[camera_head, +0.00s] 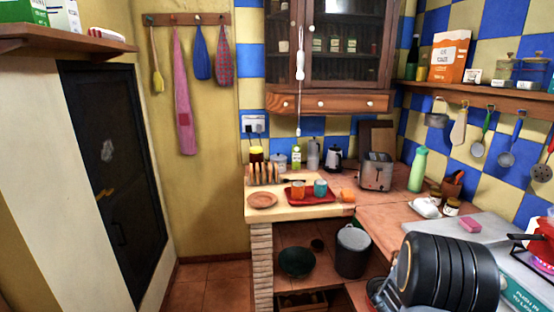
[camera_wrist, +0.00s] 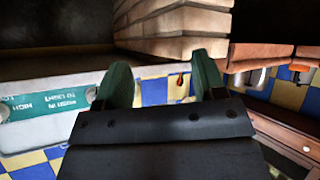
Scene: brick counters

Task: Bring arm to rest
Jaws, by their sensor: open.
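My gripper (camera_wrist: 163,78) shows in the wrist view with its two dark green fingers spread apart and nothing between them. Behind the fingers are blue and yellow tiles and a brick pillar or ledge (camera_wrist: 172,28). In the head view, a black ribbed part of my own arm (camera_head: 448,272) fills the lower right, in front of the counter. The gripper's fingers cannot be made out in that view.
The stove (camera_head: 522,282) with a red pot (camera_head: 543,245) stands right of my arm; its green-labelled front (camera_wrist: 45,105) shows in the wrist view. A red tray (camera_head: 312,198) with cups, a toaster (camera_head: 376,172) and a green bottle (camera_head: 418,169) stand on the counter. Floor at left is clear.

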